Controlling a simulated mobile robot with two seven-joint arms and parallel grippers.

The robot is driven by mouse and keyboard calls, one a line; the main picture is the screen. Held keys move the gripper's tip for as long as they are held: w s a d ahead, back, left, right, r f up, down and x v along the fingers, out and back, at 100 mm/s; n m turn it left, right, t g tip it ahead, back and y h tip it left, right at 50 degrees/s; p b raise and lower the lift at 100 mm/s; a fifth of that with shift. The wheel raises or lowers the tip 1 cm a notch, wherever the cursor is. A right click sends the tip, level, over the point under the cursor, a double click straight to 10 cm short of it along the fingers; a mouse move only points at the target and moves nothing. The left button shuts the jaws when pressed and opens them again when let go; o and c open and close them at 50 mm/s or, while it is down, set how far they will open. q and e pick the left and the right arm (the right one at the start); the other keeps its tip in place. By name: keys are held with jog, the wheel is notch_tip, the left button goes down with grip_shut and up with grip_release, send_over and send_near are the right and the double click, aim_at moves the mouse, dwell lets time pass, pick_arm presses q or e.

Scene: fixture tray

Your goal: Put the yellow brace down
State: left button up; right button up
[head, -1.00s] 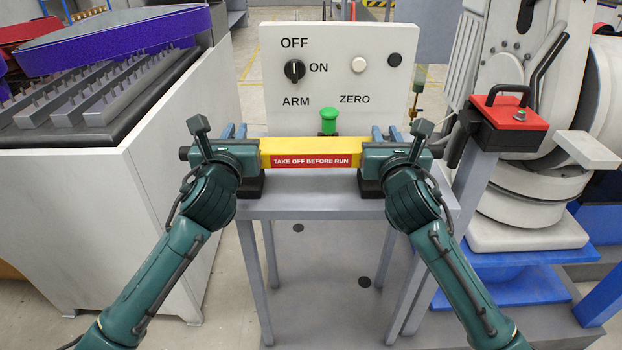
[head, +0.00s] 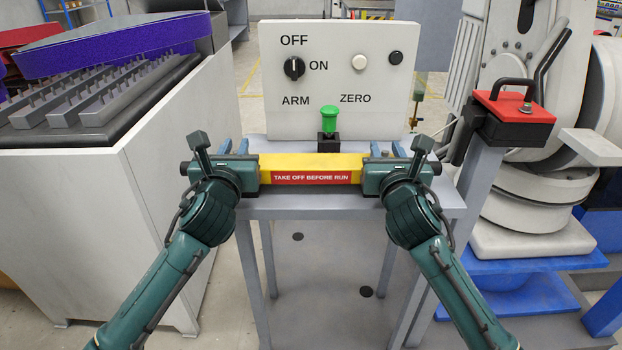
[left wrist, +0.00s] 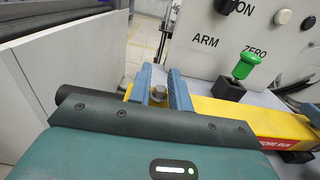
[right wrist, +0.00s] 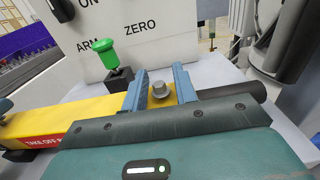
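The yellow brace (head: 310,162), with a red label reading TAKE OFF BEFORE RUN, spans level between my two grippers over the grey stand (head: 310,213). My left gripper (head: 236,147) is shut on its left end, my right gripper (head: 384,150) on its right end. In the left wrist view, blue fingers (left wrist: 163,88) stand either side of a grey bolt on the brace end. The right wrist view shows the same with the other fingers (right wrist: 162,88). A dark block (right wrist: 18,155) shows below the brace's far end. Whether the brace touches its support is hidden.
Behind the brace stand a green button (head: 329,120) on a black base and a white panel (head: 340,80) with a knob (head: 294,68). A red-topped block with a handle (head: 513,105) sits at the right. A white cabinet (head: 165,190) is at the left.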

pick_arm(q)
jog(key=shift+o, duration=1.2)
pick_arm(e)
jog(key=shift+o, duration=1.2)
pick_arm(q)
jog(key=shift+d, duration=0.1)
jog(key=shift+s, duration=0.1)
pick_arm(e)
jog(key=shift+a, duration=0.1)
jog(key=shift+s, duration=0.25)
pick_arm(q)
jog(key=s, duration=1.1)
jog(key=shift+s, duration=0.4)
pick_arm(e)
jog(key=s, duration=1.1)
jog(key=shift+s, duration=0.3)
